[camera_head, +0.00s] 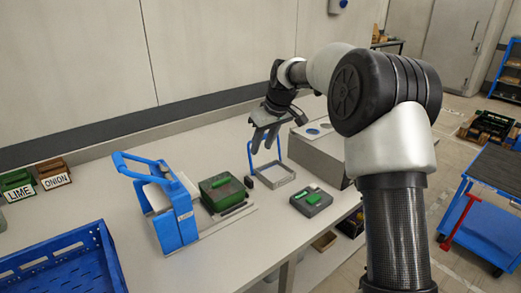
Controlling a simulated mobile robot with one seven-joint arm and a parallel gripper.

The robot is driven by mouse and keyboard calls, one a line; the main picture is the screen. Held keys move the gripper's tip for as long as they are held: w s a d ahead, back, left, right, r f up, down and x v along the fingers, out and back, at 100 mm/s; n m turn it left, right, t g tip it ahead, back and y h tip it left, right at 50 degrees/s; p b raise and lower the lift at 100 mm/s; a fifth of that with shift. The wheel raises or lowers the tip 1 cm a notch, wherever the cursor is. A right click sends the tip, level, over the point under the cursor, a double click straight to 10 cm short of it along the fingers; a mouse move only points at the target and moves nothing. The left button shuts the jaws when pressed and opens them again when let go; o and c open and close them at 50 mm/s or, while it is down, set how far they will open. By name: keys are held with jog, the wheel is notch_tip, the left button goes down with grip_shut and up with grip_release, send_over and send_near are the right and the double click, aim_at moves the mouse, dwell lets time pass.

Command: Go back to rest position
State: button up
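My gripper (263,137) hangs over the work table (225,262), above a small grey square tray (272,183). Its fingers point down and look apart, with a gap between them. I see nothing held between the fingers. My arm reaches in from the right side and hides part of the table's right end.
A blue frame device (175,222) stands mid-table, with a green box (222,190) beside it. A grey block with a green top (311,201) sits near the front edge. A blue crate (62,262) is at left, near LIME (18,186) and ONION (53,175) boxes. A blue cart (482,222) stands right.

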jog(key=s+d+r+m+t+h+p, duration=0.1)
jog(key=s+d+r+m+p, duration=0.1)
jog(key=s+r, duration=0.75)
jog(key=s+d+r+m+h+p, duration=0.1)
jog(key=s+d+r+p, duration=0.15)
jog(key=s+r, duration=0.65)
jog(key=s+d+f+m+p, duration=0.1)
jog(key=s+d+f+m, duration=0.1)
jog(key=s, duration=0.9)
jog(key=s+d+f+m+p, duration=0.1)
jog(key=s+d+f+p, duration=0.1)
jog(key=s, duration=0.9)
jog(key=shift+s+m+t+h, duration=0.3)
jog(key=shift+s+m+t, duration=0.05)
jog(key=shift+m+t, duration=0.05)
